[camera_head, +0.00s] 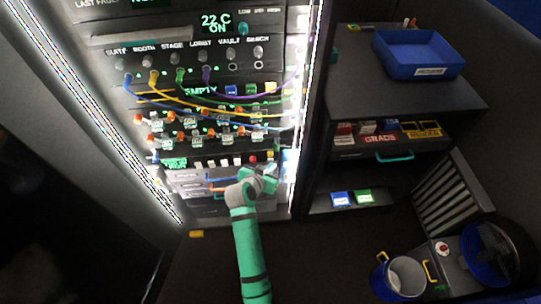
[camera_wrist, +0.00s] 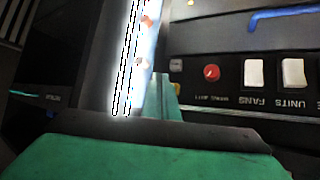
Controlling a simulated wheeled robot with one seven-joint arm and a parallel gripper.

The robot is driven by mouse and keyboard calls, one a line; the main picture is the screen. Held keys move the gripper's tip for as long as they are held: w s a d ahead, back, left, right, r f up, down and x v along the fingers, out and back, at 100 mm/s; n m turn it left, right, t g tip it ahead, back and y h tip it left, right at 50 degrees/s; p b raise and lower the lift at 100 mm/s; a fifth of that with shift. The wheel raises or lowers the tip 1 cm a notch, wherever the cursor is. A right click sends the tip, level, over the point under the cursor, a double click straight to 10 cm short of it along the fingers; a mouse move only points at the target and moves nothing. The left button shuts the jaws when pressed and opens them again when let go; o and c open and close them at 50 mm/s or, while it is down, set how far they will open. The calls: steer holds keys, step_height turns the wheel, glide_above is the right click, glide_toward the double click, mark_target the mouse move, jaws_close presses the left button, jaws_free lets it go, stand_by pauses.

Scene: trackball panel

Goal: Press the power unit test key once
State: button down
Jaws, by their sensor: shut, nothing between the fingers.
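My gripper (camera_head: 262,182) is at the lower part of the lit rack, in front of the drawers just below a row of white switches (camera_head: 224,161) and a red button (camera_head: 253,158). In the wrist view the scene appears upside down; a pale green fingertip (camera_wrist: 165,95) shows below and left of the red button (camera_wrist: 211,72), apart from it in the picture. White switches (camera_wrist: 253,72) lie to its right, with labels reading UNITS and FANS. I cannot tell which of these is the power unit test key. My gripper is shut and empty.
Coloured cables (camera_head: 180,95) cross the rack above. A bright light strip (camera_wrist: 130,60) runs along the rack's edge close to my gripper. A dark shelf unit with a blue tray (camera_head: 418,54) stands right. A bucket (camera_head: 402,277) stands on the floor at lower right.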

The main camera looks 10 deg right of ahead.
steer(key=s, duration=0.3)
steer(key=shift+s, duration=0.1)
stand_by(0.8)
steer(key=s+a+f+n+t+y, duration=0.1)
steer(key=s+a+f+n+y, duration=0.15)
steer(key=s, duration=0.75)
steer(key=s+a+f+n+t+y, duration=0.1)
steer(key=s+f+n+t+y, duration=0.15)
steer(key=s, duration=0.85)
steer(key=s+a+r+n+t, duration=0.1)
steer(key=s+a+r+t, duration=0.1)
steer(key=s+r, duration=1.4)
steer(key=s, duration=0.3)
steer(key=shift+s+a+r+t+y, duration=0.15)
steer(key=shift+s+a+t+y, duration=0.15)
steer(key=shift+a+t, duration=0.1)
